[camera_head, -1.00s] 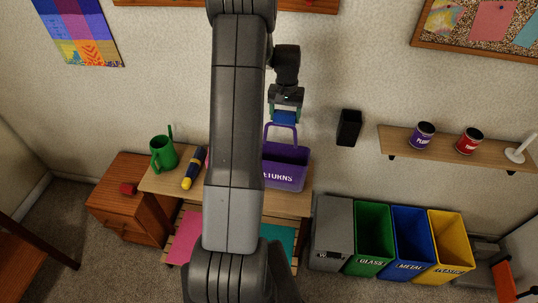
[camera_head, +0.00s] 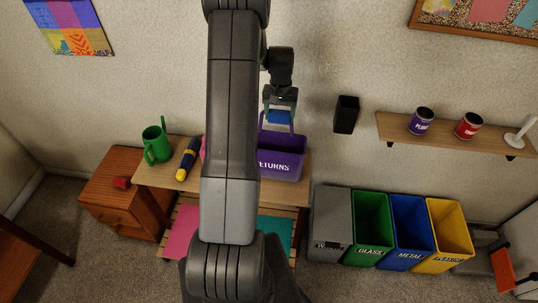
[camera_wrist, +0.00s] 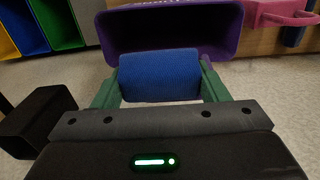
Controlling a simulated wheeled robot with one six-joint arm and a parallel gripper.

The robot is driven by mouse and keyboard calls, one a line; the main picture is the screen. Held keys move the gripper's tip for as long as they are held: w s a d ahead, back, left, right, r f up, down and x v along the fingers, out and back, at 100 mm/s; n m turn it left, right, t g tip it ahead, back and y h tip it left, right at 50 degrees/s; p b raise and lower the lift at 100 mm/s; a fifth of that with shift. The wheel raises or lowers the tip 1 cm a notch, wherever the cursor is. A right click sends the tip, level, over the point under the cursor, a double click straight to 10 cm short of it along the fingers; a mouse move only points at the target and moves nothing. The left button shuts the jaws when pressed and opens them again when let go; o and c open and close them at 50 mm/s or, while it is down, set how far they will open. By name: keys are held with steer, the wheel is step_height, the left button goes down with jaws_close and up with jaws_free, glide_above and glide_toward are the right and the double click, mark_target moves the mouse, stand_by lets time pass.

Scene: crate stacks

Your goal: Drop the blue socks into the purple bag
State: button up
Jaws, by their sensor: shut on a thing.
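The purple bag (camera_head: 281,163), lettered "TURNS" where it shows, stands on the wooden table with its handle up. My arm hides its left part in the head view. My gripper (camera_head: 279,112) is above the bag, shut on the rolled blue socks (camera_head: 279,117). In the wrist view the blue socks (camera_wrist: 160,76) sit between the two green fingers. The open mouth of the purple bag (camera_wrist: 222,30) shows beyond them. The socks are still held by the fingers and look to be over or just at the bag's opening.
A black wall holder (camera_head: 346,114) and a shelf (camera_head: 450,135) with cans are to the right. Several bins (camera_head: 372,232) stand on the floor.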

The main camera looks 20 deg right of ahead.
steer(key=o, duration=1)
step_height(320, 180, up, 14)
steer(key=shift+f+b, duration=0.1)
steer(key=shift+b, duration=1)
step_height(320, 180, down, 14)
steer(key=shift+r+p, duration=0.25)
steer(key=shift+p, duration=0.9)
step_height(320, 180, up, 3)
steer(key=shift+r+p, duration=0.2)
steer(key=shift+p, duration=0.7)
